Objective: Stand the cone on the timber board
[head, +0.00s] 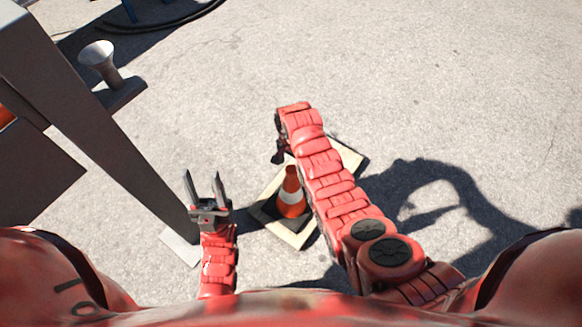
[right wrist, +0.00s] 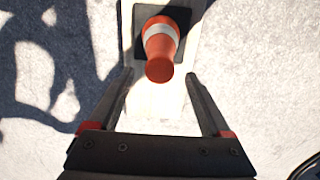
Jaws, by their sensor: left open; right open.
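The orange cone (head: 291,196) with a white band stands upright on the pale timber board (head: 287,235). In the right wrist view the cone (right wrist: 160,47) has its dark square base lying on the board (right wrist: 158,118), with pale wood showing around it. My right gripper (right wrist: 159,75) is open and empty; its fingers lie either side of the cone's tip in that picture, with no contact visible. In the head view my right arm hides part of the board and most of that gripper. My left gripper (head: 204,183) is open and empty, left of the board.
A large grey metal frame (head: 100,120) slopes along the left, close to my left gripper. A grey flared post (head: 100,62) stands behind it. A black cable (head: 165,25) lies at the top left. The concrete ground (head: 440,80) is clear at the back and right.

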